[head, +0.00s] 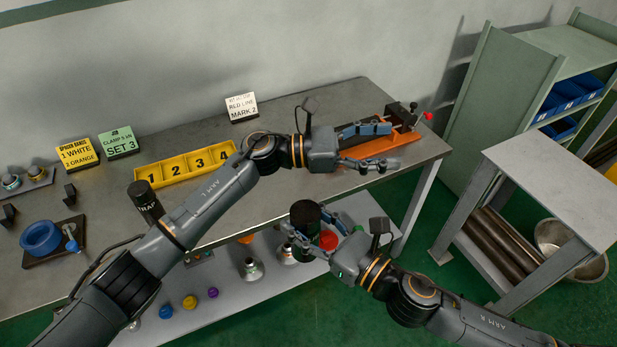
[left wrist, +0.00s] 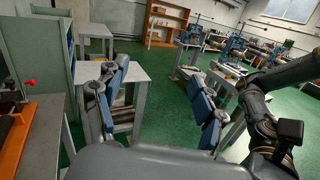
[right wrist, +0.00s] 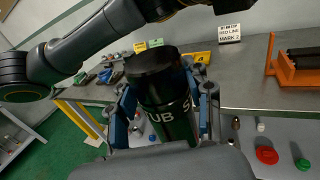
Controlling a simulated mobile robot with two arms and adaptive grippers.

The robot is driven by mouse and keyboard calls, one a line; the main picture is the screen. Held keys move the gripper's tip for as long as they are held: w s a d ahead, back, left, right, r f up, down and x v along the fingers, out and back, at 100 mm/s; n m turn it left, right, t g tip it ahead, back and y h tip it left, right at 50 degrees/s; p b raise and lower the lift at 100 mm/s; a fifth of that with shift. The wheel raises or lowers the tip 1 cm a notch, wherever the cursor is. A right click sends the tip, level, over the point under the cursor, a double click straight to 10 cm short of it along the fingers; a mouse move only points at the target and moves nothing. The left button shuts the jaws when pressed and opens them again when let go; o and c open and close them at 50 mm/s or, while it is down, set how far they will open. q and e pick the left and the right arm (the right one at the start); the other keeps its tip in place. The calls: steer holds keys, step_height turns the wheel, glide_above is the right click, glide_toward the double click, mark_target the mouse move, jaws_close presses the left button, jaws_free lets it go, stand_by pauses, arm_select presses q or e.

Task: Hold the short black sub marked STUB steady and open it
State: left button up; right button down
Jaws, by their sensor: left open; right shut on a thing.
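The short dark sub (right wrist: 155,65) has a black upper part and a dark green lower part. White letters "UB" and part of an "S" show on it. My right gripper (right wrist: 166,112) is shut on it, with blue-padded fingers on both sides. In the head view the sub (head: 305,214) is held up in front of the table's edge, clear of any surface. My left gripper (head: 384,147) is open and empty, right of and beyond the sub, in front of the orange vise (head: 392,141). In the left wrist view its fingers (left wrist: 160,95) are apart with only the room between them.
A black cylinder marked TRAP (head: 147,198) stands on the workbench (head: 215,207). A yellow tray numbered 1 to 4 (head: 185,166) lies behind. A lower shelf (head: 225,292) holds coloured caps and fittings. A grey side table (head: 560,165) stands right, with free floor between.

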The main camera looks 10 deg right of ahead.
arm_select(q)
steer(key=s+r+m+g+y, duration=0.3)
steer(key=s+m, duration=0.1)
steer(key=m, duration=0.2)
steer(key=m+t+y, duration=0.5)
steer(key=m+y, duration=1.1)
steer(key=m, duration=0.3)
glide_above(308, 211)
steer(key=shift+s+d+f, duration=0.15)
steer(key=shift+d+f, duration=0.05)
steer(key=shift+f, duration=0.8)
steer(key=shift+a+f+t, duration=0.1)
steer(key=shift+a+t, duration=0.1)
steer(key=shift+t, duration=0.1)
steer(key=shift+f, duration=0.4)
step_height(308, 211, down, 7)
steer(key=shift+r, duration=0.1)
